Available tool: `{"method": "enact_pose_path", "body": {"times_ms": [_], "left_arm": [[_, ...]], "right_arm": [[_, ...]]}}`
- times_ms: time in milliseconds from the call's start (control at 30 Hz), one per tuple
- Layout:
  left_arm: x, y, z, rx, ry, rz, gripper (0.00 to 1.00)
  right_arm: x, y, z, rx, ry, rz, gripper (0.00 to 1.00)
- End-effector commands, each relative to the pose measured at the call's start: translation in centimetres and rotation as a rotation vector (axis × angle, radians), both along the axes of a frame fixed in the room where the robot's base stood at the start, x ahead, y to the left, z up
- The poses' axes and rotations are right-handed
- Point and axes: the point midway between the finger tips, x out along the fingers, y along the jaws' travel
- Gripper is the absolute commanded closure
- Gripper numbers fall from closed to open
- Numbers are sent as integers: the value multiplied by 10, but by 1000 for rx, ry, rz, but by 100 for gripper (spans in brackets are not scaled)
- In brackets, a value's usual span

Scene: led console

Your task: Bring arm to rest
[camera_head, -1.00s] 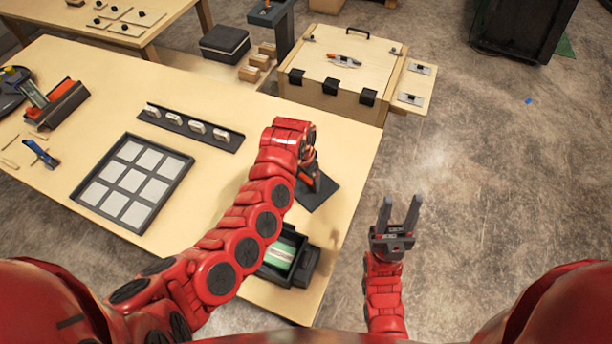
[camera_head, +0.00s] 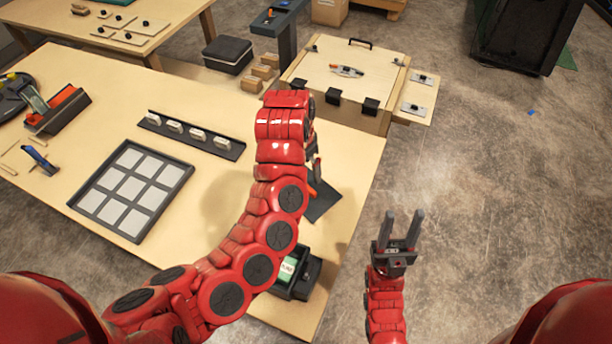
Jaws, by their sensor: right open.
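My left arm (camera_head: 262,240) is red and jointed, and it reaches from the lower left over the table. Its far end is near the table's right side. My right gripper (camera_head: 401,230) is dark grey and points away from me over the floor, right of the table. Its two fingers are apart with nothing between them.
The wooden table (camera_head: 95,105) holds a grid tray (camera_head: 75,205), a black strip with white pieces (camera_head: 152,119), a dark pad (camera_head: 322,205) and a black box (camera_head: 318,272). A wooden lidded case (camera_head: 322,80) stands at the far edge.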

Motion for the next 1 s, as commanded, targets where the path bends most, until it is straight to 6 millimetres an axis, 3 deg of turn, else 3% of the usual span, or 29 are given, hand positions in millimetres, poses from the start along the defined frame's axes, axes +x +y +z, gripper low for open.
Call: {"method": "enact_pose_path", "body": {"times_ms": [133,667,1000], "left_arm": [[-1,2,10,1,2,1,0],[-1,1,11,1,2,1,0],[-1,1,68,1,2,1,0]], "right_arm": [[0,0,2,0,0,0,54],[0,0,3,0,0,0,54],[0,0,59,0,0,0,54]]}}
